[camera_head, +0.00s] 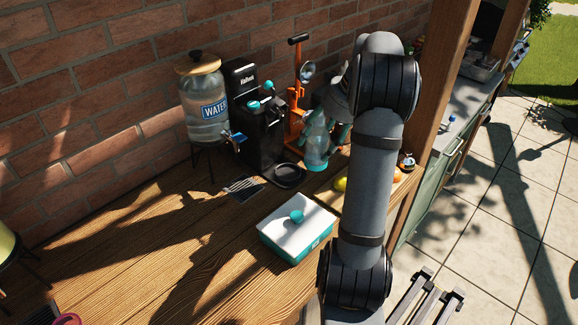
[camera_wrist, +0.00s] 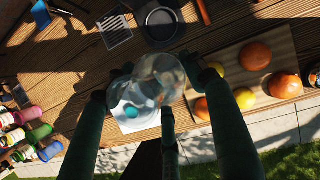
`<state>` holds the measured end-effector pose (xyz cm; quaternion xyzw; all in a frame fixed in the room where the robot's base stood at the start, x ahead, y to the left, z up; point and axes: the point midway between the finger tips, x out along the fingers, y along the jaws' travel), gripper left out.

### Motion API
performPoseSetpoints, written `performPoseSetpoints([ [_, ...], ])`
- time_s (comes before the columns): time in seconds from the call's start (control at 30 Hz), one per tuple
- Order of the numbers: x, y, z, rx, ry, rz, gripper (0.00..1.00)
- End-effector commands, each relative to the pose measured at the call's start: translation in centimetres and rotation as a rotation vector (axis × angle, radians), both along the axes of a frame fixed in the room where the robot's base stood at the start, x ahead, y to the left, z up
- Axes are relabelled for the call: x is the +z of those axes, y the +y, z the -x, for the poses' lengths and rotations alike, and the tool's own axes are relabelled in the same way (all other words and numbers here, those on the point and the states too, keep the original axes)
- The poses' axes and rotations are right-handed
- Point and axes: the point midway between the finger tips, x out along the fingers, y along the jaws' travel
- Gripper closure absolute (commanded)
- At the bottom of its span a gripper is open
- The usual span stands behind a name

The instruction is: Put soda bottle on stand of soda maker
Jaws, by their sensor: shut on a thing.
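The clear soda bottle (camera_head: 316,146) with a teal base is upright or nearly so in the head view, right of the soda maker. My gripper (camera_head: 327,128) is shut on it, its dark teal fingers around the bottle's sides. The bottle (camera_wrist: 148,88) also shows between my fingers (camera_wrist: 150,85) in the wrist view. Whether its base touches the table cannot be told. The black soda maker (camera_head: 258,135) stands against the brick wall. Its round black stand (camera_head: 287,176) is empty, a short way left of the bottle; it also shows at the top of the wrist view (camera_wrist: 163,24).
An orange juicer press (camera_head: 296,100) stands behind the bottle. A water dispenser (camera_head: 204,105) is left of the soda maker. A white and teal box (camera_head: 297,228) sits in front. A board (camera_wrist: 228,58) with several fruits lies beside the bottle. Free table lies at left.

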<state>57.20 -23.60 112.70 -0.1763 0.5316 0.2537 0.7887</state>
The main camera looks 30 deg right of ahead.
Motion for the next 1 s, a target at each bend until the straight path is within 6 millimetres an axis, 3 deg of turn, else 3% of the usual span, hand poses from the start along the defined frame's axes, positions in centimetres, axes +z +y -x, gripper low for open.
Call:
performPoseSetpoints([
  [0.5, -5.5, 3.5, -9.1, -0.003, 0.001, 0.0, 0.95],
  [0.77, -7.0, 4.0, -10.2, -0.004, 0.002, -0.001, 0.95],
  [1.0, -10.0, 4.0, -10.2, -0.005, 0.002, -0.001, 0.95],
])
